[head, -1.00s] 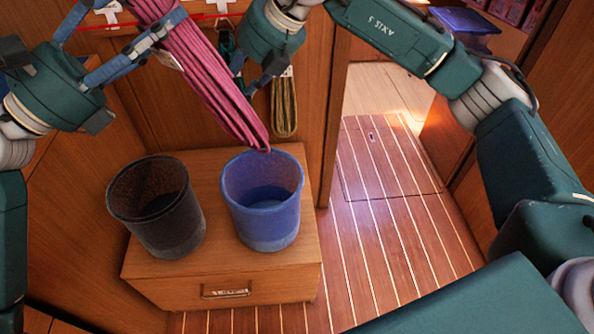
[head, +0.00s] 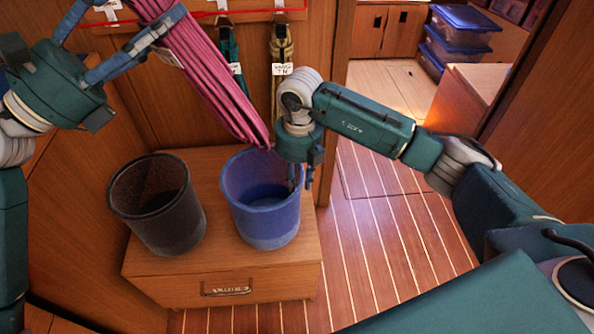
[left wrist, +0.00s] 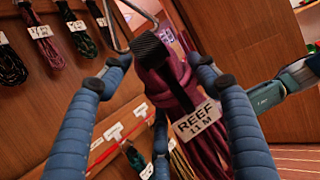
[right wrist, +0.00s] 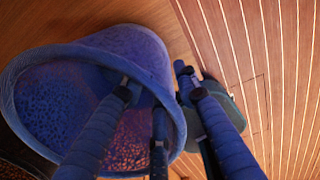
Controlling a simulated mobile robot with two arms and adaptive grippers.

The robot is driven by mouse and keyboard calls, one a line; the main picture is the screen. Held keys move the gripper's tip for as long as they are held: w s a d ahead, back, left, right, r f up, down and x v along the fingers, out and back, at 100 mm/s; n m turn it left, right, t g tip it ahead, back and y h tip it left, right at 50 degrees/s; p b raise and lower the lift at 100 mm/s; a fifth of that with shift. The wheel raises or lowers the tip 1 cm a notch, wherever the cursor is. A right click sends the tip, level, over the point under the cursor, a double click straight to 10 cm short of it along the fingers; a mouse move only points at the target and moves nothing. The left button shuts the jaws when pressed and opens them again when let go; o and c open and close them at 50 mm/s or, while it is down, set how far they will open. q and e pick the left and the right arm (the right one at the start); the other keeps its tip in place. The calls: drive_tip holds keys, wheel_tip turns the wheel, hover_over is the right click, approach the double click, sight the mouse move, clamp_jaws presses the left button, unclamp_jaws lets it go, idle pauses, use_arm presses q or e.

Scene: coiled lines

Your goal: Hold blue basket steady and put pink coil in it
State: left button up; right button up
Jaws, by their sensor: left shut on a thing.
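The pink coil (head: 215,75) hangs at a slant in the head view, its lower end by the blue basket's back rim. My left gripper (head: 160,28) is shut on its upper part. The left wrist view shows the coil (left wrist: 178,82) between the fingers, with a tag reading REEF 11 M. The blue basket (head: 265,222) stands upright on a wooden chest. My right gripper (head: 302,180) is at its right rim. In the right wrist view its fingers (right wrist: 160,95) are apart, straddling the rim of the basket (right wrist: 55,52).
A dark basket (head: 158,222) stands left of the blue one on the wooden chest (head: 160,282). A green coil (head: 232,65) and a tan coil (head: 281,45) hang on the wall behind. Striped floor (head: 380,240) lies open to the right.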

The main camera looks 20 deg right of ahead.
wheel_tip(320, 180, down, 7)
drive_tip(key=shift+a+f, duration=0.1)
drive_tip(key=shift+f, duration=0.1)
idle(0.3)
clamp_jaws()
